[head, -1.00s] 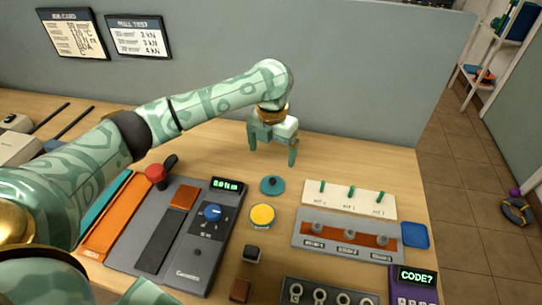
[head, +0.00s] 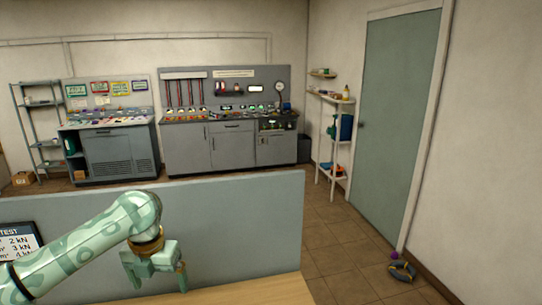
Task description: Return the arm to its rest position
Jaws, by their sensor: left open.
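My left arm (head: 85,244) comes in from the lower left, patterned in pale and dark green. It is raised and bent, with the wrist over the wooden bench. My left gripper (head: 156,281) hangs from the wrist with its fingers pointing down, apart and empty. It is in front of the grey partition, and nothing is seen between the fingers. My right arm and gripper are not in view.
The grey partition (head: 235,225) stands behind the bench top (head: 260,291). Beyond are grey cabinets (head: 220,147), a white shelf (head: 328,180) and a green door (head: 390,130). A dark ring-shaped thing (head: 402,271) lies on the tiled floor at right.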

